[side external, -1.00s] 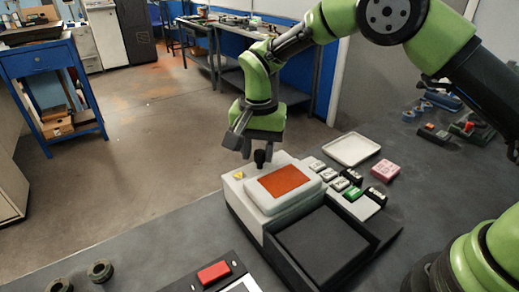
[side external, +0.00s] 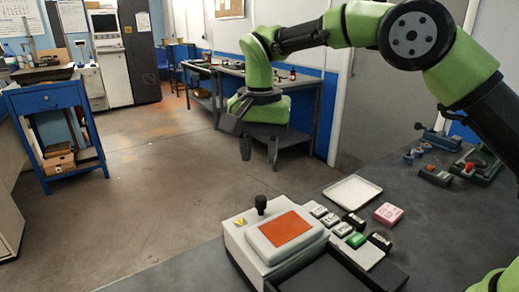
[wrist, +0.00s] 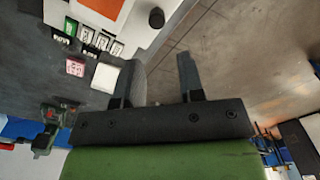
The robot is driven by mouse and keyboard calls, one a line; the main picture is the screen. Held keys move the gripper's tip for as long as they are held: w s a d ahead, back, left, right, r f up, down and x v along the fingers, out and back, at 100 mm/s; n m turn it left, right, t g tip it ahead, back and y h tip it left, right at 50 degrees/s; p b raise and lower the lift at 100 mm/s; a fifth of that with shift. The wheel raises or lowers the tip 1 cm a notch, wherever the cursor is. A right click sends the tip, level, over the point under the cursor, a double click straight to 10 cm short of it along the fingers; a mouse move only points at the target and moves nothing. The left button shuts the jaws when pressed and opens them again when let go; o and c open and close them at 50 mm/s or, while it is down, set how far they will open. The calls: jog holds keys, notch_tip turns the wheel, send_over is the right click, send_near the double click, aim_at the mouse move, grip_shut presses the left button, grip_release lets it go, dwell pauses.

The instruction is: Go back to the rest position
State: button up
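My gripper (side external: 259,155) hangs in the air above the white device (side external: 240,236), well clear of it and pointing down. Its two dark fingers are apart with nothing between them; in the wrist view (wrist: 158,75) the gap is also empty. The device has an orange panel (side external: 286,228) and a black knob (side external: 261,205), which stands upright at its back left corner. The knob also shows at the top of the wrist view (wrist: 156,17), apart from the fingers.
Several small labelled blocks (side external: 330,220), a green block (side external: 356,240), a pink block (side external: 388,214) and a white tray (side external: 353,190) lie right of the device. A dark open bin (side external: 330,275) is in front. Tools (side external: 437,175) lie at the far right. The air around my gripper is clear.

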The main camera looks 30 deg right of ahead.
jog(key=s+d+r+n+t+y, duration=0.1)
jog(key=s+d+r+n+t, duration=0.2)
jog(key=s+r, duration=0.45)
jog(key=s+d+r+n+t+y, duration=0.15)
jog(key=s+d+r, duration=0.35)
jog(key=s, duration=0.5)
jog(key=s+f+t, duration=0.2)
jog(key=s, duration=0.5)
jog(key=shift+s+d+f+t, duration=0.25)
jog(key=shift+d+f+t, duration=0.1)
jog(key=shift+d, duration=0.05)
jog(key=shift+n+h, duration=0.25)
